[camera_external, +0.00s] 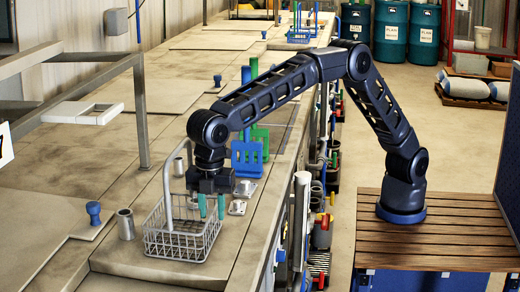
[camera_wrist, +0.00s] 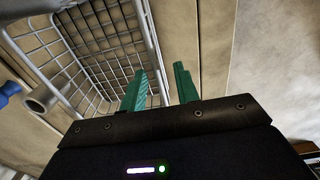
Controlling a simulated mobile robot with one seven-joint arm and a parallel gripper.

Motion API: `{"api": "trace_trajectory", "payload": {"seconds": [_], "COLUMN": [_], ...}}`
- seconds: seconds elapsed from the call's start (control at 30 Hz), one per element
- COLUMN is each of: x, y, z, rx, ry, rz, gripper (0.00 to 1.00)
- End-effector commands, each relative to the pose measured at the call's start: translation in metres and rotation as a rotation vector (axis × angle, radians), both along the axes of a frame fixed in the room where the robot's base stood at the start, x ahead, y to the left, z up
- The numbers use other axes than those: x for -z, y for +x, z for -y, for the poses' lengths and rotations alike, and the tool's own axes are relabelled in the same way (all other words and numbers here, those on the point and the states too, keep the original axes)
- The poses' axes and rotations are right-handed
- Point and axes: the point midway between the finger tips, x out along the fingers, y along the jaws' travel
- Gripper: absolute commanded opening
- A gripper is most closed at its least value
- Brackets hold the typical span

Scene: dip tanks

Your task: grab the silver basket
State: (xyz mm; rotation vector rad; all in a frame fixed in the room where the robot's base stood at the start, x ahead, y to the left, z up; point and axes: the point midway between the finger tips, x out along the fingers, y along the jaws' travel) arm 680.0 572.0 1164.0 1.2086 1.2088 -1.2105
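The silver wire basket (camera_external: 180,245) stands upright on the worn tank top, with a tall handle (camera_external: 167,195) rising from it. In the wrist view the basket (camera_wrist: 100,60) fills the upper left, and its mesh and right side wall show. My gripper (camera_external: 212,206) points down at the basket's right end, its two green fingers apart. In the wrist view my gripper (camera_wrist: 160,85) has one finger over the basket side and the other to the right of the wall. The wall's edge appears between them. I cannot tell whether either finger touches the wire.
A metal cup (camera_external: 126,224) and a blue knob (camera_external: 94,212) stand left of the basket. Blue and green racks (camera_external: 248,155) stand behind my gripper. A metal frame (camera_external: 142,110) rises at the left. The tank top's right edge drops to pipes and fittings.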

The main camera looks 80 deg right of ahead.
Motion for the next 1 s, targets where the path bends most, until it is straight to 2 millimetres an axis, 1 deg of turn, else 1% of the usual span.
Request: {"api": "trace_trajectory", "payload": {"seconds": [0.27, 0.6, 0.7, 0.87, 1.0], "x": [0.014, 0.055, 0.059, 0.059, 0.058], "y": [0.0, 0.002, 0.003, 0.003, 0.003], "z": [0.0, 0.002, 0.003, 0.003, 0.003], "rx": [-0.001, 0.0, 0.0, 0.0, 0.0], "ry": [0.0, 0.0, 0.001, 0.001, 0.001], "rz": [0.001, -0.001, 0.0, 0.001, 0.001], "gripper": [0.31, 0.31, 0.31, 0.31, 0.03]}}
